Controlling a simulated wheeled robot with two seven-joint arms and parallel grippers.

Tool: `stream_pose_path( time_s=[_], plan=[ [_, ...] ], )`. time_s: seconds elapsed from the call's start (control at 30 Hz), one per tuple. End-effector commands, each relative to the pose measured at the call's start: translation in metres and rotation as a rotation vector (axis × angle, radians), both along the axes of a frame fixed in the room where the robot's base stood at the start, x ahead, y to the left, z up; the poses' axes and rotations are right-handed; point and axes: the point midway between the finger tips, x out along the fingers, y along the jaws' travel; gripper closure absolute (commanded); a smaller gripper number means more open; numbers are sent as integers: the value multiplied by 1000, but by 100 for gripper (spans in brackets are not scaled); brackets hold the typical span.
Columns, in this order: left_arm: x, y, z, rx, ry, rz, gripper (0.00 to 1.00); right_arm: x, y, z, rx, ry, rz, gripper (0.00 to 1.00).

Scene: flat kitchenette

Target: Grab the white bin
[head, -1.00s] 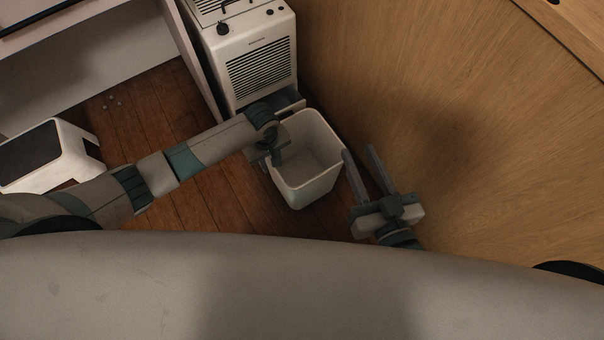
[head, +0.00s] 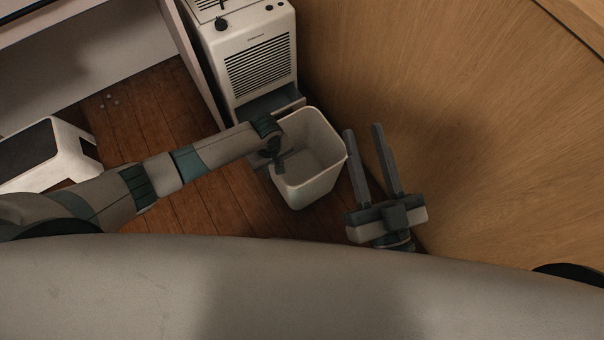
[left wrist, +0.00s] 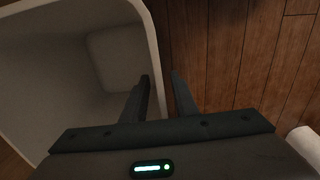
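The white bin (head: 309,183) stands on the floor, open at the top and empty as far as I can see. My left gripper (head: 275,162) is at its left rim. In the left wrist view, the bin (left wrist: 100,50) fills the left side, and the fingers of the left gripper (left wrist: 160,80) straddle its wall, one inside and one outside. They are partly apart, with a narrow gap visible between the wall and the outer finger. My right gripper (head: 363,130) is open and empty, to the right of the bin, with its fingers apart.
A white vented appliance (head: 258,65) stands just behind the bin. A curved wooden panel (head: 470,130) rises close on the right. A white stool with a dark top (head: 75,150) is at the left.

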Motion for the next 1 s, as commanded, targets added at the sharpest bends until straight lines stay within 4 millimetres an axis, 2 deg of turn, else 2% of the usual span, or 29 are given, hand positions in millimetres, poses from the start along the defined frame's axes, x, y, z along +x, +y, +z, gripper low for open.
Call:
stream_pose_path(
  time_s=[0.4,0.5,0.53,1.0],
  plan=[
    [0,0,0,0,0,0,74,0,0,0,0,1,0,69],
    [0,0,0,0,0,0,97,0,0,0,0,1,0,69],
    [0,0,0,0,0,0,100,0,0,0,0,1,0,69],
    [-2,3,-2,8,6,1,100,0,0,0,-1,2,0,69]
  ],
)
